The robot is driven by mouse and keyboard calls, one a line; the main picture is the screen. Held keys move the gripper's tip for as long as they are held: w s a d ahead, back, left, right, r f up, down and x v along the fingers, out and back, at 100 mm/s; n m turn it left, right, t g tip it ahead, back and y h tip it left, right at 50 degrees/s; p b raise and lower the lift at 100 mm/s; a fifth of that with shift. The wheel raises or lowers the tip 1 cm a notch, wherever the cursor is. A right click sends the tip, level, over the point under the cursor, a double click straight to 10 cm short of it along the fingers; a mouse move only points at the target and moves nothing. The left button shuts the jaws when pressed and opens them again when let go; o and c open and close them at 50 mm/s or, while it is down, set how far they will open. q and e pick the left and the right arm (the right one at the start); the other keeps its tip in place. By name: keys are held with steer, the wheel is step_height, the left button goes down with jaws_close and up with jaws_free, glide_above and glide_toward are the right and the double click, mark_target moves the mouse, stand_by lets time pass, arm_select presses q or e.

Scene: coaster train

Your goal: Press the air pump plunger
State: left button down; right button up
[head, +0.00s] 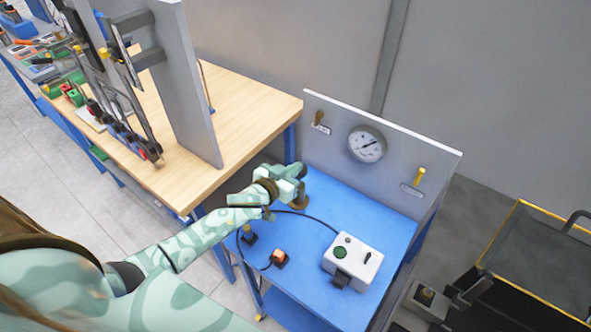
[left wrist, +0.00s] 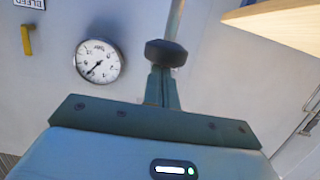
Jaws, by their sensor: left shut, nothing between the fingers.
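The air pump stands on the blue table (head: 366,222) near its back left corner, and its dark base (head: 300,203) shows in the head view. My left gripper (head: 296,172) is over the pump and hides most of it. In the left wrist view the pump's black plunger knob (left wrist: 166,52) lies just beyond the tips of my shut, empty left fingers (left wrist: 162,86). A pale rod or tube (left wrist: 176,18) runs from the knob to the picture's top edge. Fingers and knob overlap in the picture, so I cannot tell whether they touch. My right gripper is out of view.
A round gauge (head: 367,144) and a yellow handle (head: 420,176) are on the grey back panel. A white box (head: 352,263), an orange-topped part (head: 279,258) and a black hose are on the blue table. A wooden bench (head: 240,105) with an upright panel stands close left.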

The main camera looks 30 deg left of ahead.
arm_select(q)
steer(key=v, duration=0.9)
steer(key=shift+s, duration=0.35)
steer(key=shift+a, duration=0.1)
stand_by(0.3)
